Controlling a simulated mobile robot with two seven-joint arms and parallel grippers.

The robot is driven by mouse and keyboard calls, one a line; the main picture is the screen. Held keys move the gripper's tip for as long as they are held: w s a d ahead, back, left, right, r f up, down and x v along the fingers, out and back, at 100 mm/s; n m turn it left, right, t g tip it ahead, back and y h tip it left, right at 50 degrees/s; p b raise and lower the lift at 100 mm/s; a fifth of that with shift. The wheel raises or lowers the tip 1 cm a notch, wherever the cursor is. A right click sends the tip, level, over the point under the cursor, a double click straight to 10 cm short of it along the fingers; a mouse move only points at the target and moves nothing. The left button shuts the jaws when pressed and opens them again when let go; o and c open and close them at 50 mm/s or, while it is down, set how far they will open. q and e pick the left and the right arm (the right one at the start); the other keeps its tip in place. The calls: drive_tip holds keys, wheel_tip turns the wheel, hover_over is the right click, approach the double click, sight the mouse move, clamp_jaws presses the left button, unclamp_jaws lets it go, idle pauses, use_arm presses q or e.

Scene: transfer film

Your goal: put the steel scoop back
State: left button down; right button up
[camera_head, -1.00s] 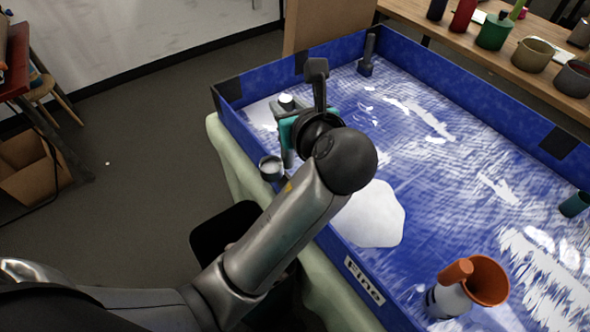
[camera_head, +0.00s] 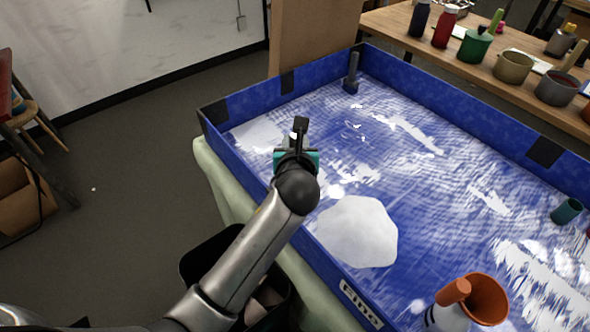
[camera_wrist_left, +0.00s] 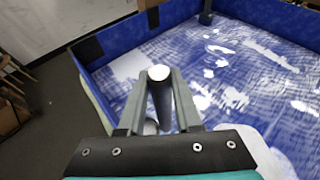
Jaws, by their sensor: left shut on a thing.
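My left gripper (camera_head: 297,152) is over the near-left part of the blue-walled tray (camera_head: 330,262), mostly hidden behind its own wrist in the head view. In the left wrist view its two grey fingers (camera_wrist_left: 160,82) are closed around the dark upright handle of the steel scoop (camera_wrist_left: 162,101), which has a pale round end. A light metallic part shows low beside the handle, partly hidden by the gripper. The scoop cannot be made out in the head view now. My right gripper is in no view.
A flat white patch (camera_head: 357,232) lies on the tray floor. An orange cup-like thing (camera_head: 486,298) stands at the lower right, a teal cup (camera_head: 566,211) at the right. A dark upright tool (camera_head: 351,75) stands in the far corner. A wooden bench (camera_head: 400,22) with pots lies behind.

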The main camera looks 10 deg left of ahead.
use_arm(q)
wheel_tip(320, 180, down, 7)
drive_tip(key=b, duration=0.2)
drive_tip(key=shift+r+b, duration=0.1)
drive_tip(key=shift+b, duration=0.2)
drive_tip(key=shift+r, duration=0.1)
drive_tip(key=c, duration=0.6)
unclamp_jaws()
drive_tip(key=shift+f, duration=0.2)
drive_tip(key=shift+r, duration=0.1)
drive_tip(key=p+v, duration=0.3)
drive_tip(key=v, duration=0.9)
